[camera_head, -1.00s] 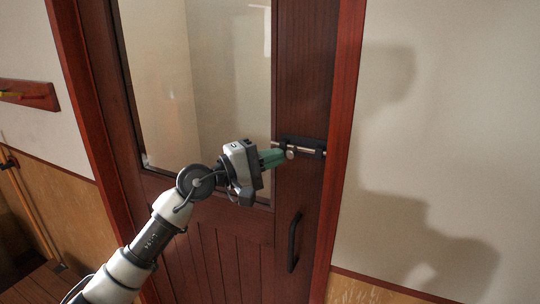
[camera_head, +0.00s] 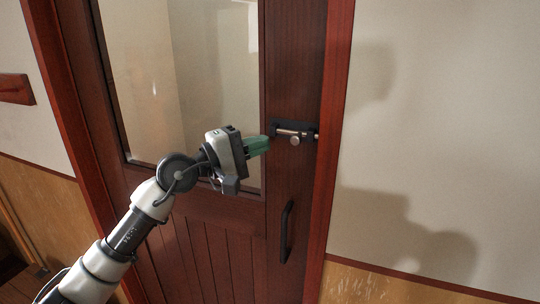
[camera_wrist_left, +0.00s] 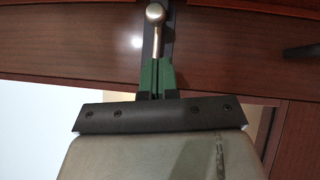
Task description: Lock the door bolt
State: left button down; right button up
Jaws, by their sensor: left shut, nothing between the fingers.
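The door bolt (camera_head: 305,136) is a dark plate with a metal rod and round knob (camera_head: 295,141), mounted on the door's right stile beside the red frame. The knob sits toward the right part of the plate. My left gripper (camera_head: 268,144) has green fingers, shut and empty, pointing right at the bolt from its left with a small gap to the knob. In the left wrist view the shut fingers (camera_wrist_left: 157,75) line up with the rod, and the knob (camera_wrist_left: 155,13) is beyond them at the top. My right gripper is not in view.
The wooden door (camera_head: 225,235) has a glass pane and a black pull handle (camera_head: 286,232) below the bolt. The red door frame (camera_head: 333,110) stands close right of the bolt, then a pale wall (camera_head: 440,120) with my shadow.

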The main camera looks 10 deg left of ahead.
pick_arm(q)
jog(key=b+v, duration=0.4)
jog(key=v, duration=0.5)
jog(key=shift+s+a, duration=0.2)
jog(key=shift+a, duration=0.1)
jog(key=shift+s+d, duration=0.1)
jog(key=shift+f, duration=0.1)
